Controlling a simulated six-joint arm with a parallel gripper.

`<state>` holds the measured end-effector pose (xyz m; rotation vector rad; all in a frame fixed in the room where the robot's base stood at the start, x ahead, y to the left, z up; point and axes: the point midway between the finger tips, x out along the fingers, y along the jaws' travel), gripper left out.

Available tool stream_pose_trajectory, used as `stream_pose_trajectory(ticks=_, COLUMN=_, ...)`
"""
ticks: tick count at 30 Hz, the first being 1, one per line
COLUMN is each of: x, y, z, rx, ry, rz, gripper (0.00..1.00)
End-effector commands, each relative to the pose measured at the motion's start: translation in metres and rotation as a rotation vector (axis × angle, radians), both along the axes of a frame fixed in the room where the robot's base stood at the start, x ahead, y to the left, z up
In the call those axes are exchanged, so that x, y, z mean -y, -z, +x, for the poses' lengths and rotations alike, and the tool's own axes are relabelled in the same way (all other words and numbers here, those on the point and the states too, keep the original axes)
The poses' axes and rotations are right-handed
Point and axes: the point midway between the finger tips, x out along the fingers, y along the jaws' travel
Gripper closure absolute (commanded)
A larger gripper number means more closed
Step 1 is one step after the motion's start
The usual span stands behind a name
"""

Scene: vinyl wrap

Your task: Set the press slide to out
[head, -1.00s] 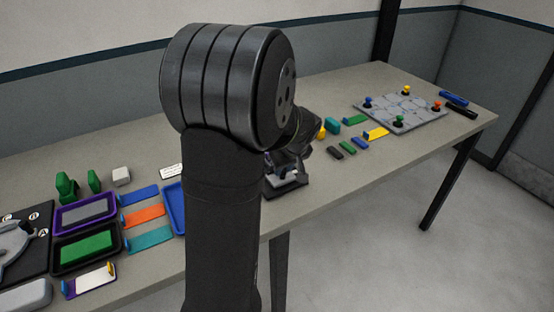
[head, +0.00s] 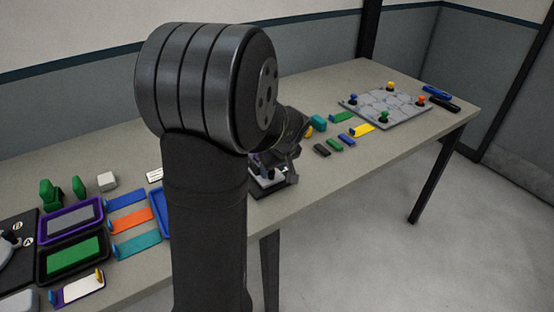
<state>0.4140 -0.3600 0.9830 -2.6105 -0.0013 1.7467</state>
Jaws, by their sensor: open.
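A small dark device with a pale metal piece (head: 266,177) stands near the front edge of the table, just right of my upright arm link. It looks like the press, but my arm hides part of it. I cannot make out which position its slide is in. My gripper (head: 275,158) is low over this device, mostly hidden by my own arm and dark against it. It is open. I cannot tell whether its fingers touch the slide.
Trays (head: 48,245), coloured strips (head: 132,220) and green blocks (head: 50,193) crowd the left. Small coloured blocks (head: 335,143) lie right of the device. A grey board with coloured knobs (head: 375,108) is at the far right. Bare table (head: 290,205) shows along the front edge.

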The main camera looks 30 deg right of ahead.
Motion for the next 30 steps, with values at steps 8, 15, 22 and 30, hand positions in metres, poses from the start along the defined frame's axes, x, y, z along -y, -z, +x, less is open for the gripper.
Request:
stream_pose_trajectory(ticks=8, x=0.001, y=-0.044, z=-0.017, rx=0.005, ry=0.002, rz=-0.006, gripper=0.55)
stream_pose_trajectory(ticks=15, x=0.002, y=-0.099, z=-0.04, rx=0.004, ry=0.002, rz=-0.006, gripper=0.55)
stream_pose_trajectory(ticks=22, x=0.001, y=-0.14, z=-0.058, rx=0.001, ry=0.002, rz=-0.002, gripper=0.55)
stream_pose_trajectory(ticks=30, x=0.0, y=-0.158, z=-0.066, rx=-0.001, ry=0.0, rz=-0.001, gripper=0.55)
